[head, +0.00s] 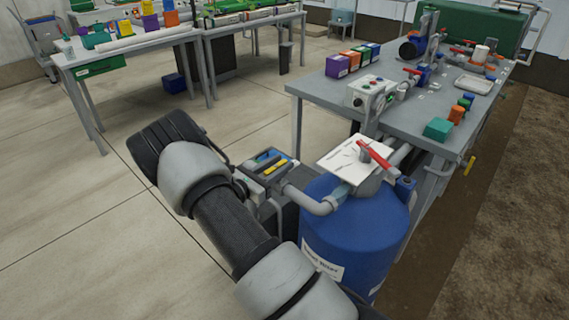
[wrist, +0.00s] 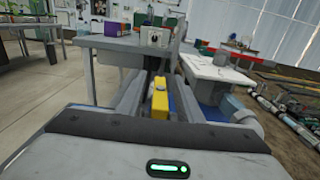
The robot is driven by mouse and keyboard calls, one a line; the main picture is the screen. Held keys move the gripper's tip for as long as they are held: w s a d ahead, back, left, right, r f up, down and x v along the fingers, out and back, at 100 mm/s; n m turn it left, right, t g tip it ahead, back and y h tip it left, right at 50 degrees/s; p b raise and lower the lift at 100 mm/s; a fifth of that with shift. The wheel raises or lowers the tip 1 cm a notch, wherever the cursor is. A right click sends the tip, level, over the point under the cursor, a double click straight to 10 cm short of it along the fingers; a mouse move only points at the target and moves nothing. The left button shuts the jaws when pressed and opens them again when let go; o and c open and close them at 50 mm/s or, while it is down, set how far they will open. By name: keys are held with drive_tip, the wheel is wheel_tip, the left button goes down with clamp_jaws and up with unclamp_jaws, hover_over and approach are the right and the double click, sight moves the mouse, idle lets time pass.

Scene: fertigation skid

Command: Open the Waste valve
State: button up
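My gripper (wrist: 157,82) reaches forward in the wrist view with its two fingers apart. A yellow block-like part (wrist: 159,103) shows between the fingers, with a gap at the sides; contact cannot be told. In the head view a yellow bar (head: 275,167) lies on a grey-black unit left of the blue tank (head: 340,225). The tank label is too small to read, and I cannot tell which handle is the Waste valve.
A grey pipe (head: 305,200) runs left from the tank. The grey bench (head: 415,115) behind carries a button box (head: 368,93), coloured blocks and red-handled valves. A yellow handle (head: 469,165) sticks out at its right side.

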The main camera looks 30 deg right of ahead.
drive_tip(key=shift+x, duration=1.3)
clamp_jaws()
